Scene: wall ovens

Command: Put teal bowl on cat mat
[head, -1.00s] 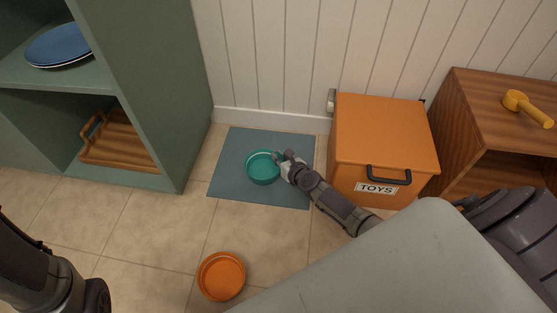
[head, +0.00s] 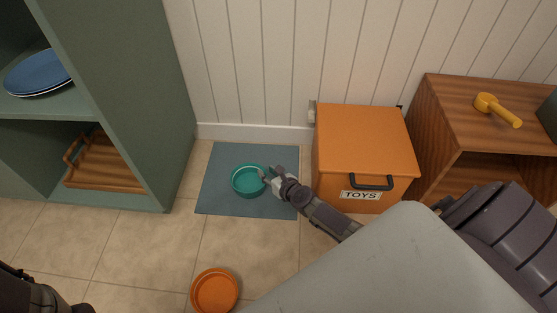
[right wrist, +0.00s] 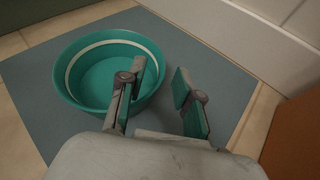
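The teal bowl (head: 249,180) sits upright on the blue-grey cat mat (head: 225,205) and also shows in the right wrist view (right wrist: 95,75). The mat (right wrist: 200,55) lies flat under it. My right gripper (head: 268,176) is at the bowl's right side. In the right wrist view its fingers (right wrist: 160,85) are apart, the left one over the bowl's inside and the right one outside, with a gap to the rim. Part of my left arm shows at the lower left of the head view; its gripper is out of view.
An orange bowl (head: 215,290) stands on the tiled floor in front of the mat. An orange toy box (head: 362,150) is right of the mat, near my right arm. A green shelf unit (head: 135,100) stands left. A wooden cabinet (head: 480,120) is at the right.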

